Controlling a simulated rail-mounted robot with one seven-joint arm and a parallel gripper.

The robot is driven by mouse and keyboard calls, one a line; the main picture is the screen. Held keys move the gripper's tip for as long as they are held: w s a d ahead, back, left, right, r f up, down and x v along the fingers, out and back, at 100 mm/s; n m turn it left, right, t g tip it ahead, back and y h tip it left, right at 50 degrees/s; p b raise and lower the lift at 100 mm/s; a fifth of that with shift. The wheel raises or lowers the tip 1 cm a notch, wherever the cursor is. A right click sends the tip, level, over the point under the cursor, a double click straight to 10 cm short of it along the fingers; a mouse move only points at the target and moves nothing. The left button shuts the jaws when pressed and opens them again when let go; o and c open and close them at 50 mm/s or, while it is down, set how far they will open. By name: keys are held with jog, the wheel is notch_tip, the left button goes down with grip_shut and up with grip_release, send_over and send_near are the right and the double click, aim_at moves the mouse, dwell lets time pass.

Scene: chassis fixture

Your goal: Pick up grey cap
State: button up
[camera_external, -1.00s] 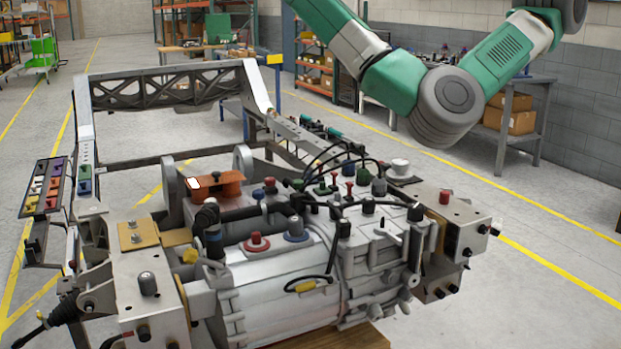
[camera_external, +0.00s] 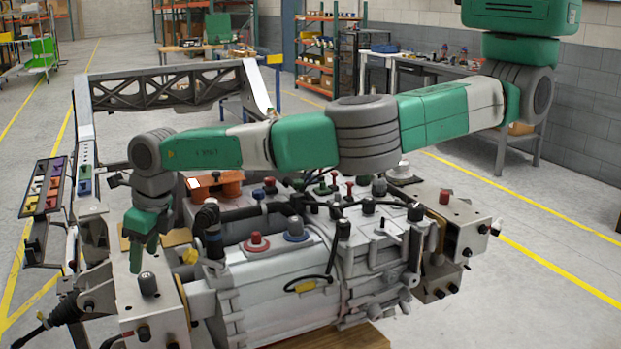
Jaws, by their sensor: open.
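A dark grey cap (camera_external: 148,284) stands upright on the metal plate (camera_external: 135,316) at the front left of the chassis fixture. My gripper (camera_external: 143,259) points downward above this plate, with its green fingers a little above the cap in the picture. The fingers look apart with nothing between them. They appear clear of the cap, but I cannot tell the exact gap in depth.
The large grey gearbox housing (camera_external: 270,275) stands just right, with red and blue caps, hoses and knobs on top. My arm stretches across above it. A tray of coloured parts (camera_external: 44,188) hangs at left. Black cables (camera_external: 40,328) lie at the front left.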

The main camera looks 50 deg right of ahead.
aim_at(148, 276)
jog(key=x, duration=0.2)
jog(key=b+x, duration=0.1)
jog(key=x, duration=0.1)
jog(key=d+b+x, duration=0.1)
jog(key=x, duration=0.1)
jog(key=shift+f, duration=0.4)
jog(key=shift+r, duration=0.1)
jog(key=shift+c, duration=0.3)
grip_shut()
